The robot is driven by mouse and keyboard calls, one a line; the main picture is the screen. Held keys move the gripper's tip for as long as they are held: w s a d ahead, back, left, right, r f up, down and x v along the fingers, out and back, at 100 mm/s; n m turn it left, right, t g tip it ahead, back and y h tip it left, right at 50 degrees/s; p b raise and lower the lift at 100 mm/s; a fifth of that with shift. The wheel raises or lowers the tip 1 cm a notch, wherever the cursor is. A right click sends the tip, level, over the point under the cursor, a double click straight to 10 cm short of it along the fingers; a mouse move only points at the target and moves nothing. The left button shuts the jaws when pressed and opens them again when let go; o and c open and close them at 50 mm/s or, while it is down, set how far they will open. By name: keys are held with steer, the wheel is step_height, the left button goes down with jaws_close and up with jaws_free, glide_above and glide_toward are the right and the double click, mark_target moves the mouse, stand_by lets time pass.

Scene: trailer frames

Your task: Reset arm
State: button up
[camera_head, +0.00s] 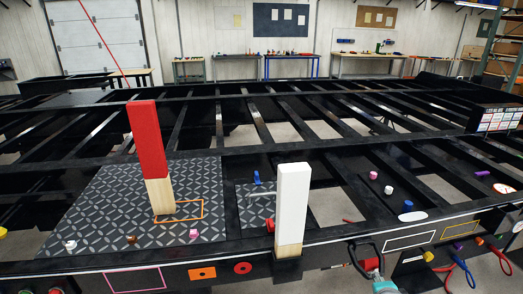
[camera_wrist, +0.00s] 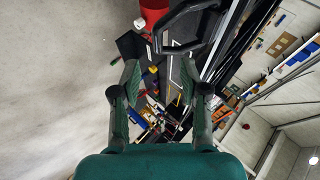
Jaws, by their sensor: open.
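My gripper (camera_wrist: 161,66) shows in the wrist view with its two fingers spread wide apart. No object is held between them. Beyond the fingers are a dark frame and small coloured items, blurred and tilted by the view. The black trailer frame (camera_head: 262,158) fills the head view.
A red-topped post (camera_head: 145,135) stands on the patterned plate (camera_head: 95,215). A white-topped post (camera_head: 292,200) stands at the frame's front edge. A red bin (camera_wrist: 154,14) shows in the wrist view, with bare floor (camera_wrist: 55,80) on the left.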

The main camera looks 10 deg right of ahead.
steer(key=s+a+f+n+t+y, duration=0.1)
steer(key=s+a+f+n+t, duration=0.1)
steer(key=s+a+f+n, duration=0.45)
steer(key=s+a+f+n+t+y, duration=0.15)
steer(key=s+a+n, duration=0.25)
steer(key=s+a, duration=0.55)
steer(key=s+a+r+n, duration=0.1)
steer(key=s+r+n, duration=0.2)
steer(key=s, duration=0.4)
steer(key=s+a+r+n+t+y, duration=0.1)
steer(key=s+a+r+n, duration=0.1)
steer(key=s, duration=0.5)
steer(key=s+a+r+n+t+y, duration=0.1)
steer(key=s+a+r+n, duration=0.1)
steer(key=s+r+n, duration=0.2)
steer(key=s, duration=0.3)
